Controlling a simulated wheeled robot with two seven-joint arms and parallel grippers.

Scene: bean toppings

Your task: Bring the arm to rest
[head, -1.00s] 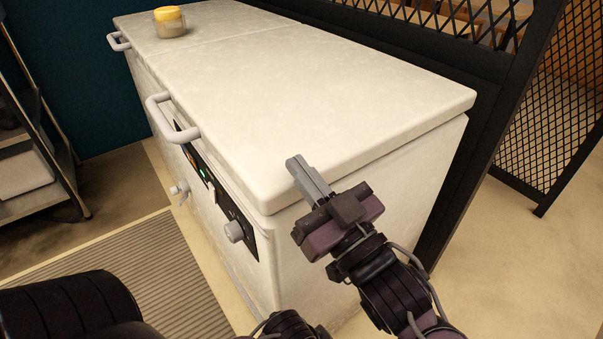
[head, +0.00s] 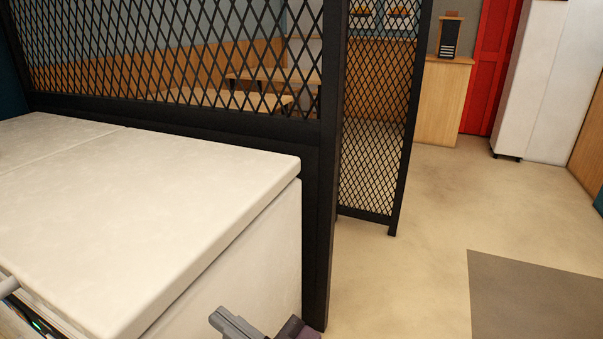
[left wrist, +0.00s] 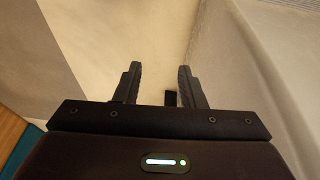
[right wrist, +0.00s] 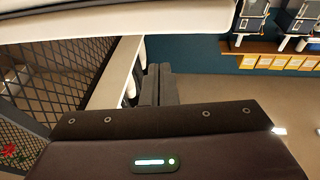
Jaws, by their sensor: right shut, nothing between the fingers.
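My right gripper (head: 222,318) shows at the bottom edge of the head view, just right of the white chest freezer (head: 150,200). Its grey fingers are together and hold nothing. The shut fingers also show in the right wrist view (right wrist: 159,70). The rest of the right arm is mostly below the head view. My left gripper (left wrist: 156,75) shows only in the left wrist view. Its two dark fingers stand apart with nothing gripped between them, above a pale floor.
A black mesh partition (head: 323,150) stands behind and right of the freezer. Open floor (head: 420,230) lies to the right, with a grey mat (head: 540,305). A wooden counter (head: 443,105), a red door (head: 490,70) and a white cabinet (head: 535,80) are farther back.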

